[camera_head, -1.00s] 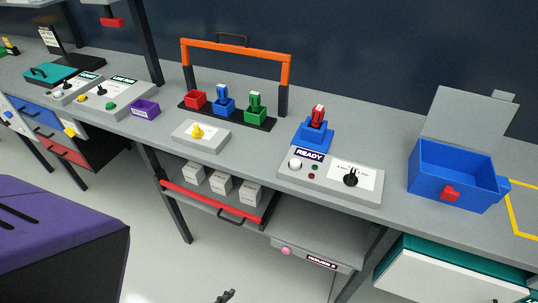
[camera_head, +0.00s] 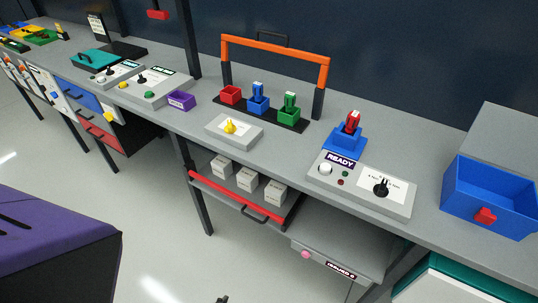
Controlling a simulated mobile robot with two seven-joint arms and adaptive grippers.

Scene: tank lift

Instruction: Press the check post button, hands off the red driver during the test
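The check post (camera_head: 362,190) is a low grey box with a READY sign on the bench, right of the middle. It carries a white round button (camera_head: 325,168), a dark and a red lamp, and a black knob (camera_head: 381,187) on a white label. The red driver (camera_head: 352,123) stands upright in a blue holder (camera_head: 345,142) at the back of the post. Nothing touches the driver or the button. Neither gripper can be made out; only a small dark tip (camera_head: 222,299) shows at the bottom edge, too little to identify.
An orange frame (camera_head: 275,48) arches over a black rack with red, blue and green holders. A yellow-knobbed box (camera_head: 233,131) stands before it. A blue open bin (camera_head: 487,200) is at the right. A red-edged shelf (camera_head: 235,196) and grey drawer (camera_head: 340,250) are below the bench.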

